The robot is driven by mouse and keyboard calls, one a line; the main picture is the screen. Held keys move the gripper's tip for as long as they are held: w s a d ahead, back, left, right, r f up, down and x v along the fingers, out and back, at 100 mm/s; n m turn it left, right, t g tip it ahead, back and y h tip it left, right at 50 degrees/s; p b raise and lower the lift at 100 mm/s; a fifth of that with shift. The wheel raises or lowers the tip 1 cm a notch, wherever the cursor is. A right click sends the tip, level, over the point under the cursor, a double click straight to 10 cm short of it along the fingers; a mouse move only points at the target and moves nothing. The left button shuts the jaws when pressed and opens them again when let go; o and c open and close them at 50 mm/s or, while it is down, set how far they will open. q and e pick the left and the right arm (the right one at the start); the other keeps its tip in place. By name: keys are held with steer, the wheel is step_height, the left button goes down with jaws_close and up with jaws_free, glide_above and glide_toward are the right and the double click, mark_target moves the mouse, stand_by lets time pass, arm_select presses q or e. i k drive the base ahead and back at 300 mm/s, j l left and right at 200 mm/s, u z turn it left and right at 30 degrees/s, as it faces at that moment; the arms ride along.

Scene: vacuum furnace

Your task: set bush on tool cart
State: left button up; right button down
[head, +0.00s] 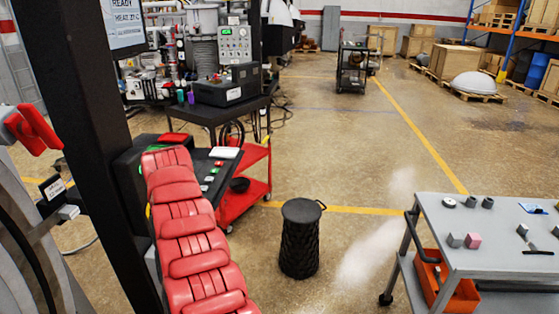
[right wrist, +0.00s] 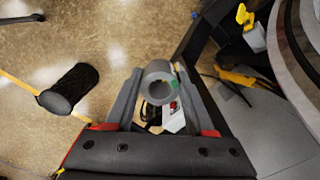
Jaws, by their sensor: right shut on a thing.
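The bush (right wrist: 158,69) is a grey hollow cylinder, seen end-on in the right wrist view. My right gripper (right wrist: 159,74) is shut on it, with one finger on each side. In the head view I cannot make out this gripper or the bush. A grey cart (head: 437,224), which looks like the tool cart, stands at the lower right of the head view. My left gripper is not in view.
A black bin (head: 300,240) stands on the floor left of the grey cart and shows in the right wrist view (right wrist: 74,85). A red cart (head: 232,200) and a dark table (head: 225,110) with instruments stand behind. A black post (head: 95,150) rises at left.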

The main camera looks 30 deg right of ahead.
mark_target(502, 206)
steer(key=i+l+z, duration=0.5)
steer(key=i+l, duration=0.2)
steer(key=i+l+z, duration=0.3)
steer(key=i, duration=0.15)
steer(key=i+z, duration=0.25)
steer(key=i, duration=0.2)
steer(key=i+z, duration=0.6)
steer(key=z, duration=0.15)
steer(key=i+j+z, duration=0.2)
steer(key=z, duration=0.15)
steer(key=i+j, duration=0.05)
steer(key=i, duration=0.05)
